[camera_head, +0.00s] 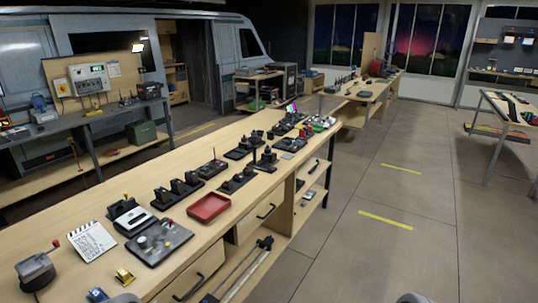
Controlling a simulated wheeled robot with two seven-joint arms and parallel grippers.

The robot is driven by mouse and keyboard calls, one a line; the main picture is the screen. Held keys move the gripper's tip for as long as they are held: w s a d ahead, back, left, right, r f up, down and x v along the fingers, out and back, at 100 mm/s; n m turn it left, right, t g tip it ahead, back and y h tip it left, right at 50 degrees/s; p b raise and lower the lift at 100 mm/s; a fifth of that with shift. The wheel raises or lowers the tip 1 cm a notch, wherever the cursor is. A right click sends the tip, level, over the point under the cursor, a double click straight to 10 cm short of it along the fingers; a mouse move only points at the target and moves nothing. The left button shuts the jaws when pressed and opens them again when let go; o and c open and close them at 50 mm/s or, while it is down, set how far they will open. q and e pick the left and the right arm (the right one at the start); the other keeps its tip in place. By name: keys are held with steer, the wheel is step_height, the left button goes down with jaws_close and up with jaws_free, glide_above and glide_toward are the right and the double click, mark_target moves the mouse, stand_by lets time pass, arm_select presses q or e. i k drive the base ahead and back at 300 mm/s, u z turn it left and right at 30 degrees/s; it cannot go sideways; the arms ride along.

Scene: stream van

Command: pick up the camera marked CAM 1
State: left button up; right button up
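No marking CAM 1 can be read in the head view, so I cannot tell which item is that camera. A small blue item (97,295) and a small yellow item (124,276) stand near the front edge of the long wooden bench (135,283). Several dark devices, among them a black row of blocks (178,190) and a black upright device (266,158), stand further along it. They are too small to identify. Neither of my grippers shows. Only grey rounded parts, probably mine, show at the bottom edge.
On the bench are a grey device with a red knob (36,271), a notepad (91,241), a grey control panel (159,241) and a red tray (209,207). The floor (400,262) right of the bench is clear. Another table (500,110) stands at far right.

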mark_target(268, 156)
steer(key=z, duration=0.95)
steer(key=i, duration=3.4)
steer(key=u, duration=2.2)
